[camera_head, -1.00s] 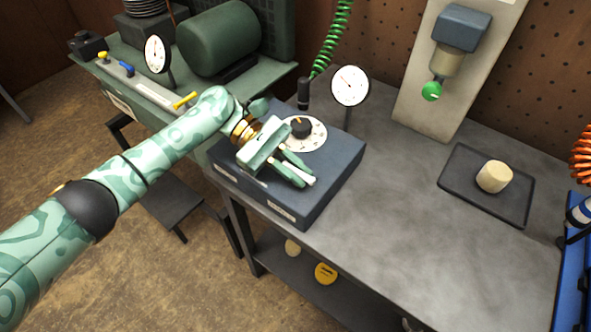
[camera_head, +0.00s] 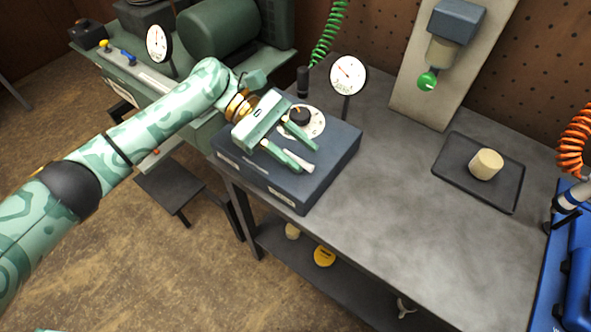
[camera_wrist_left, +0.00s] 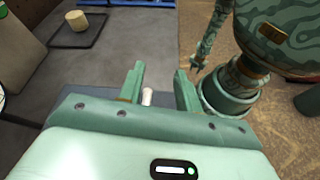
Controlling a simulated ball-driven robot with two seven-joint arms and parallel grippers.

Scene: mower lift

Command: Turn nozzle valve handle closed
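A small lever with a whitish grip (camera_head: 305,163) lies along the top of the dark blue-grey box (camera_head: 330,172); I take it for the valve handle. My left gripper (camera_head: 298,150) is over the box, its two green fingers spread apart. In the left wrist view the whitish grip (camera_wrist_left: 147,96) shows in the gap between the fingertips (camera_wrist_left: 160,88), with space around it. Contact cannot be told. The lever's base is hidden by my gripper. In the left wrist view a small claw on my right arm (camera_wrist_left: 194,65) hangs over the floor, too small to read.
A black knob on a white dial (camera_head: 302,118) sits behind the fingers. A gauge (camera_head: 348,75) stands behind the box. A dark tray (camera_head: 448,178) with a cream cylinder (camera_head: 486,165) is at the right. The bench middle (camera_head: 380,180) is clear.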

